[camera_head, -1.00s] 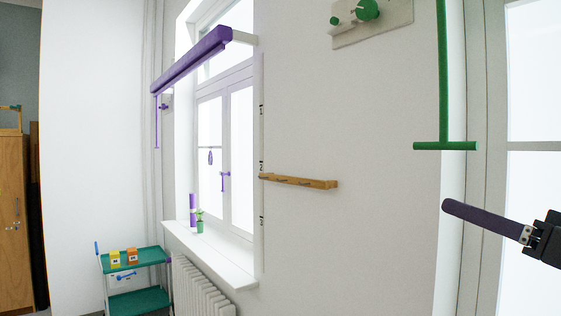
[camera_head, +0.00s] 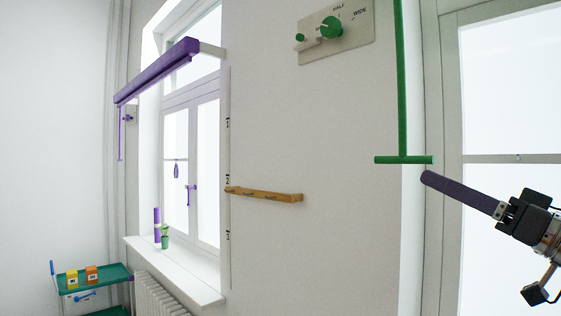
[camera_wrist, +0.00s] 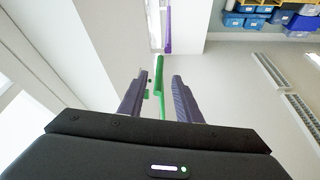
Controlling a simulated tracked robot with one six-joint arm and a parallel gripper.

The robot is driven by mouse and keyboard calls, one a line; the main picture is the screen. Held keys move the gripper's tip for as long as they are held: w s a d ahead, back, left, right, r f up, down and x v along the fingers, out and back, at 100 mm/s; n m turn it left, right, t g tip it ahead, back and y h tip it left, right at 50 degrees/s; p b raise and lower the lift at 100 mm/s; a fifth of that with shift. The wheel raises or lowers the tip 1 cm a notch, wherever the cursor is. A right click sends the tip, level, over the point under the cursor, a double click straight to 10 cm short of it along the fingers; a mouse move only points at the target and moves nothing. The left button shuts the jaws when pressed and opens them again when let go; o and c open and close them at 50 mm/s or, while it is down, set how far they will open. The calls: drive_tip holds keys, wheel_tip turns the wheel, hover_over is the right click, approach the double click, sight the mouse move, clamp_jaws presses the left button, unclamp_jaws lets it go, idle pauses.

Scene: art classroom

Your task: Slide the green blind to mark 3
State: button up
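The green blind's pull is a vertical green rod (camera_head: 402,80) with a horizontal crossbar (camera_head: 390,160) at its lower end, hanging before the right window; the blind itself is out of view. My gripper (camera_head: 428,178) is just below and right of the crossbar in the head view, apparently apart from it. In the wrist view my gripper (camera_wrist: 160,76) has its two purple-grey fingers spread, with a green part (camera_wrist: 161,99) showing in the gap between them; its depth is hard to tell. A scale marked 1, 2, 3 (camera_head: 228,180) runs beside the left window.
A purple blind (camera_head: 155,72) hangs at the left window. A wooden peg rail (camera_head: 265,194) and a panel with green knobs (camera_head: 335,38) are on the wall. A green trolley (camera_head: 95,277) stands lower left. Blue bins (camera_wrist: 246,18) show in the wrist view.

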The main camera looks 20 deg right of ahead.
sight(389, 160)
drive_tip(key=x, duration=1.1)
drive_tip(key=shift+w, duration=0.1)
clamp_jaws()
idle(0.3)
